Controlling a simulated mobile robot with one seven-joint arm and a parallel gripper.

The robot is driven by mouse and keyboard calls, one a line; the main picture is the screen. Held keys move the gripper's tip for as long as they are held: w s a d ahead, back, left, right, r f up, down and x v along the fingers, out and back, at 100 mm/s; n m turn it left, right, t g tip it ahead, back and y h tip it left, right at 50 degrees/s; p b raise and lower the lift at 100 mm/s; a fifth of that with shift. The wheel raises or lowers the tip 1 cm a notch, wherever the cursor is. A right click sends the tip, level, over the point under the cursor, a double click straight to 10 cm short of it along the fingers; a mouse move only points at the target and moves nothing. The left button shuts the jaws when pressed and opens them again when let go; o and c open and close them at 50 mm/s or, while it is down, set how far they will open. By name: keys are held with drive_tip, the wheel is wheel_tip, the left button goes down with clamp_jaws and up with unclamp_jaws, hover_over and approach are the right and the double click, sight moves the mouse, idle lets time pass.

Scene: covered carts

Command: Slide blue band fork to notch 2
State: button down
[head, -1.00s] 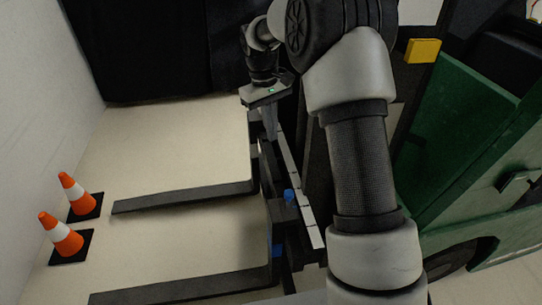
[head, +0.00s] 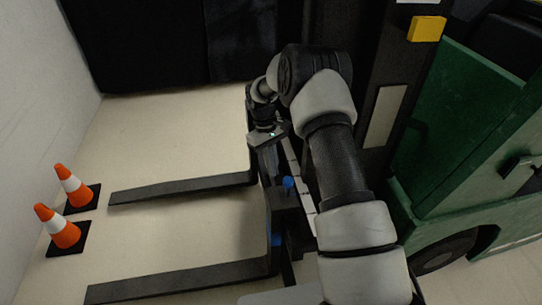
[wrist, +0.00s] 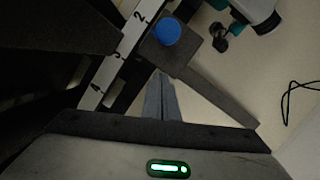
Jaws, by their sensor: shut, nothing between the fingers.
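The blue band fork (head: 185,280) is the near dark fork in the head view, with a blue band (head: 277,240) on its upright. A blue knob (head: 288,183) tops its dark block at the rail. In the wrist view the blue knob (wrist: 167,32) and its block (wrist: 192,58) lie beside the white notch scale (wrist: 118,58), close to numeral 2. My gripper (wrist: 160,78) is shut and empty, with its fingertips just short of the block in the picture; contact cannot be told. In the head view my gripper (head: 268,152) is beyond the knob, partly hidden.
The other fork (head: 180,190) lies farther back, parallel. Two orange cones (head: 72,187) (head: 57,227) stand by the left wall. The green truck body (head: 460,150) is at right, beside my arm. The floor between the forks is clear.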

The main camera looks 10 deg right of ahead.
drive_tip(key=shift+s+d+r+b, duration=0.1)
drive_tip(key=shift+s+d, duration=0.2)
drive_tip(key=shift+s, duration=0.25)
drive_tip(key=shift+s+d+b, duration=0.1)
drive_tip(key=shift+s+d, duration=0.15)
drive_tip(key=shift+s, duration=0.3)
drive_tip(key=shift+s+d+r+b, duration=0.1)
drive_tip(key=shift+s+d, duration=0.2)
drive_tip(key=shift+s, duration=0.25)
